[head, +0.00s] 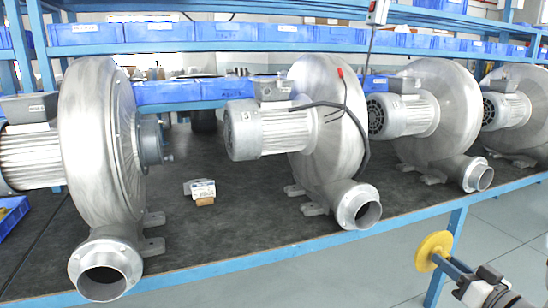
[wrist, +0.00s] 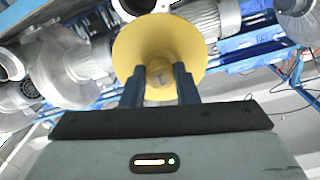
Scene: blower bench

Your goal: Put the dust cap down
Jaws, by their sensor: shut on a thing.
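The dust cap (head: 434,251) is a yellow disc with a narrower stem behind it. In the head view it is at the lower right, in front of the bench's front edge and over the grey floor. My gripper (head: 452,266) is shut on its stem and holds it in the air, apart from the bench. In the wrist view the dust cap (wrist: 180,40) fills the upper middle, and the two dark fingers of my gripper (wrist: 160,85) close on its stem from both sides. The cap's far face is hidden in the wrist view.
Several grey metal blowers, one of them (head: 95,150) at the left, stand on the dark bench top (head: 235,235) with open round outlets facing forward. A small white and brown box (head: 203,190) lies between two blowers. Bare bench shows around it. Blue bins (head: 180,92) line the back.

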